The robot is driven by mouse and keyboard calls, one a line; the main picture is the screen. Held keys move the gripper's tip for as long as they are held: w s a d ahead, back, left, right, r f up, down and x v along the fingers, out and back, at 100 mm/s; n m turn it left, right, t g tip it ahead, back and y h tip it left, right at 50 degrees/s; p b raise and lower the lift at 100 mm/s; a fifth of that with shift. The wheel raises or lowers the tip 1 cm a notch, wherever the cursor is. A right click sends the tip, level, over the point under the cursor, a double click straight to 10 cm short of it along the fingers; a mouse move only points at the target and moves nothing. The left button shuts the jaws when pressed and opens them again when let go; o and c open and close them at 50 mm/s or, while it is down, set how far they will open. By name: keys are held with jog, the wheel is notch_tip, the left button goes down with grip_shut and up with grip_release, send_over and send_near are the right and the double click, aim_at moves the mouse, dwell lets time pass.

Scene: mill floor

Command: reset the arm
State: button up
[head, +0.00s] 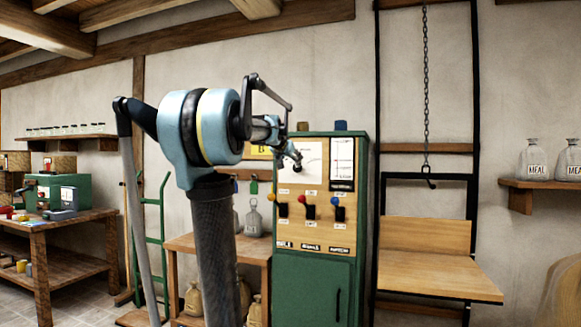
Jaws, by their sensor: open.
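My arm rises through the middle of the head view, with its light-blue joint in front of the wall. My gripper (294,157) is at the arm's far end, raised in the air and pointing right. It is small and seen from the side. Its jaws are open and I see nothing held between them. In the picture it overlaps the upper left part of a green control cabinet (314,285). I cannot tell the exact gap between them.
The cabinet carries several levers, including a red-knobbed lever (308,206). A wooden lift platform (440,270) hangs in a black frame at right, with a chain (425,90) above. A workbench (75,222) and green hand truck (150,250) stand left. A shelf (525,184) holds meal sacks.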

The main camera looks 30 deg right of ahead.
jog(key=shift+s+a+r, duration=0.2)
jog(key=shift+s+a, duration=0.2)
dwell(0.3)
jog(key=s+a+f+n+g+y, duration=0.15)
jog(key=s+a+f, duration=0.25)
jog(key=a+f, duration=0.45)
jog(key=s+a+f+n+y, duration=0.2)
jog(key=s+a+f, duration=0.2)
jog(key=a+f, duration=0.45)
jog(key=s+a+f+n+g+y, duration=0.1)
jog(key=s+a+f+n+y, duration=0.1)
jog(key=s+a+f, duration=0.5)
jog(key=s+a+f+n+g+y, duration=0.2)
jog(key=s+a+f, duration=0.7)
jog(key=f, duration=0.3)
jog(key=s+a+f+n+g+y, duration=0.2)
jog(key=s+a+f+n, duration=0.1)
jog(key=s+a+f, duration=0.7)
notch_tip(320, 180, down, 4)
jog(key=shift+r+n+g, duration=0.25)
jog(key=shift+n+g, duration=0.1)
